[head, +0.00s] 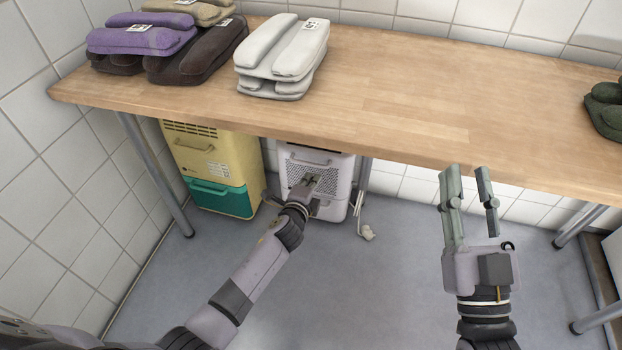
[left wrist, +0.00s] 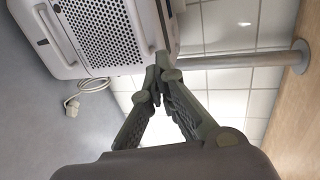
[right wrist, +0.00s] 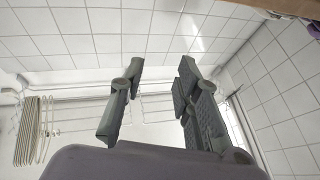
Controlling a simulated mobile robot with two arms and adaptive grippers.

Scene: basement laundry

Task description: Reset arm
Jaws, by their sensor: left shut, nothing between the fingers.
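My left gripper (head: 309,184) reaches in front of the white appliance (head: 330,208) under the table. In the left wrist view its fingertips (left wrist: 160,78) meet with nothing between them. My right gripper (head: 468,172) is raised in front of the table's front edge at the right. In the right wrist view its two fingers (right wrist: 158,82) stand apart with nothing between them.
The wooden table (head: 420,100) carries folded grey towels (head: 284,55), purple ones (head: 140,40) and dark green ones (head: 605,105). A yellow and green appliance (head: 208,165) stands beneath. A white plug and cord (head: 367,232) lie on the floor. The table's middle is clear.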

